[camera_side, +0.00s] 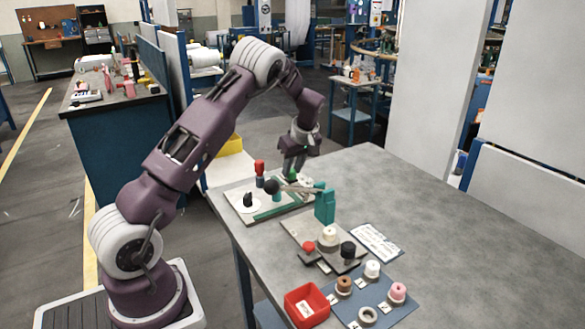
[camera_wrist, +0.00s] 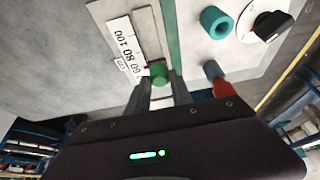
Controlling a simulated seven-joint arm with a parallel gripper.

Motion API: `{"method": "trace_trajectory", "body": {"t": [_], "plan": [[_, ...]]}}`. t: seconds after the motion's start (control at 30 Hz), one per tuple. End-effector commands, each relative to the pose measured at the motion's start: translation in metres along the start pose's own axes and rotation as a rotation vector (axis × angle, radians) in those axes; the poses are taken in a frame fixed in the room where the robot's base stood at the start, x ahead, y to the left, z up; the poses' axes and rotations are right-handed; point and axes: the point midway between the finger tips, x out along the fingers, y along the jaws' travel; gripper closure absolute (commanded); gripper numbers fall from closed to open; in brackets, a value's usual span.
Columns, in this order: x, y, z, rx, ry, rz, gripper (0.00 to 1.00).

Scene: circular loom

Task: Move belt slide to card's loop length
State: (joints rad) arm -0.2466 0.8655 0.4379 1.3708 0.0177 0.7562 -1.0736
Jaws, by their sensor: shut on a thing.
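The belt slide's round green knob (camera_wrist: 158,73) is between the two fingers of my gripper (camera_wrist: 160,82) in the wrist view, and they are shut on it. The slide sits on a grey board with a green strip (camera_wrist: 173,32). A white scale (camera_wrist: 125,48) beside it shows 100, 80 and what looks like 60; the knob is near the last of these. In the side view my gripper (camera_side: 292,168) is low over the far end of the board (camera_side: 240,193). The white card (camera_side: 376,242) lies on the table; its writing is too small to read.
A teal cylinder (camera_wrist: 216,22), a white dial with a black knob (camera_wrist: 268,24) and a red-topped post (camera_wrist: 222,87) stand close to my gripper. A teal block with a lever (camera_side: 325,204), spools on a blue mat (camera_side: 385,308) and a red bin (camera_side: 306,304) are nearer the camera. The table's right side is clear.

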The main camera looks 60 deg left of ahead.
Motion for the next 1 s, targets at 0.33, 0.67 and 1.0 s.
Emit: {"method": "trace_trajectory", "body": {"t": [0.33, 0.67, 1.0], "plan": [[-0.001, 0.001, 0.001, 0.000, 0.000, 0.003, 1.00], [-0.011, 0.001, 0.026, -0.001, 0.000, 0.002, 1.00], [-0.011, 0.000, 0.025, -0.001, 0.000, 0.001, 0.52]]}}
